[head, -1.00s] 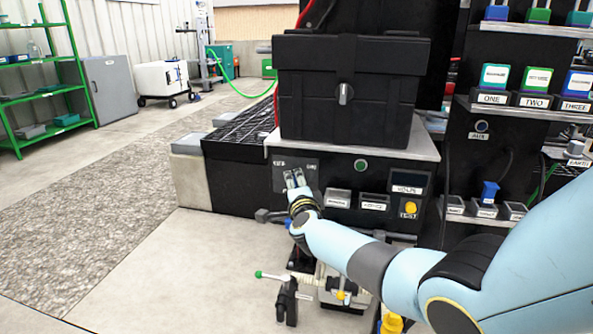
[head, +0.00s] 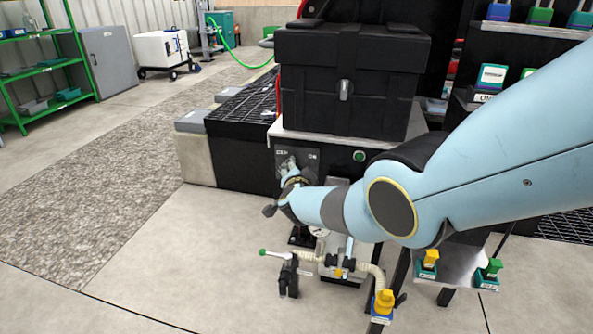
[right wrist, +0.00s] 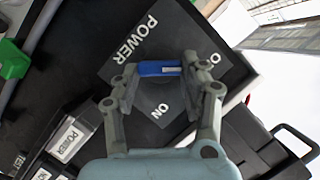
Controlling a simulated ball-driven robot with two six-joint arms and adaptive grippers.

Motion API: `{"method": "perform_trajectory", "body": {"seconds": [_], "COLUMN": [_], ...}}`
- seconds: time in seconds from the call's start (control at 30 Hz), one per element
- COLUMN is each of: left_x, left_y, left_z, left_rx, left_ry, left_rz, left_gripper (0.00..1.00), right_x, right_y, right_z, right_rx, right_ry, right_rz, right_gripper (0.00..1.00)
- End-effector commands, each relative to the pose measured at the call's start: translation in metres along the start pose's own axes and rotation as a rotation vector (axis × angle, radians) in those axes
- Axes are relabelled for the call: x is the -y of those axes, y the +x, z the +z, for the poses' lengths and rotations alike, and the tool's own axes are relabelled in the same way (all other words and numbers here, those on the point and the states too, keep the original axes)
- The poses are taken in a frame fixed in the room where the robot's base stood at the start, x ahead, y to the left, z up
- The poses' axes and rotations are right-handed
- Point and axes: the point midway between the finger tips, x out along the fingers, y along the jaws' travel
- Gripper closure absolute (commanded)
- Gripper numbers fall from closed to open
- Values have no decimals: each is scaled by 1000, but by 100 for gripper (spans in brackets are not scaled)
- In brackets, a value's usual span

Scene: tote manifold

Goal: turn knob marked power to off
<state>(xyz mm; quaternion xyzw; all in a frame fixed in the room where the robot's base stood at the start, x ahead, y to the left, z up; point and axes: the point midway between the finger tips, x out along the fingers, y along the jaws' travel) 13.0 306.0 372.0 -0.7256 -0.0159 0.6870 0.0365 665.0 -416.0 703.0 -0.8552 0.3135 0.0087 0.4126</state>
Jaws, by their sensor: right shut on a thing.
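The power knob (right wrist: 160,68) is a blue bar with a white line on its right half, seen in the right wrist view. It sits on a dark panel plate (right wrist: 150,35) lettered POWER, with ON below the knob and OFF, partly hidden by a finger, to the upper right. My right gripper (right wrist: 160,72) is shut on the knob, one finger at each end of the bar. In the head view my right gripper (head: 289,166) is at the plate on the front of the bench, and it hides the knob there. My left gripper is not in view.
A black case (head: 345,85) stands on the bench above the panel. A green button (head: 359,156) is right of the plate. Below are a valve with a green-tipped lever (head: 285,256) and a yellow-topped fitting (head: 383,302). The floor at left is clear.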

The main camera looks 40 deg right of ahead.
Motion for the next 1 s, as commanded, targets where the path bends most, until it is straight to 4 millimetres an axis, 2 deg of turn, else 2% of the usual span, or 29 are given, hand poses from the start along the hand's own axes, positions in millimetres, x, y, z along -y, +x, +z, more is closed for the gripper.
{"method": "perform_trajectory", "body": {"seconds": [0.37,0.4,0.57,1.0], "left_x": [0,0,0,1], "left_y": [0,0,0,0], "left_z": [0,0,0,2], "left_rx": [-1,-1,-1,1], "left_ry": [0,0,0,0], "left_rz": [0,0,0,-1], "left_gripper": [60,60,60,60], "right_x": [-2,-2,-1,-1], "right_y": [-1,-1,0,-4], "right_z": [2,2,1,1], "right_rx": [4,4,2,-3], "right_ry": [-8,-8,-7,-6], "right_rz": [3,3,3,2], "right_gripper": [88,54,33,33]}}
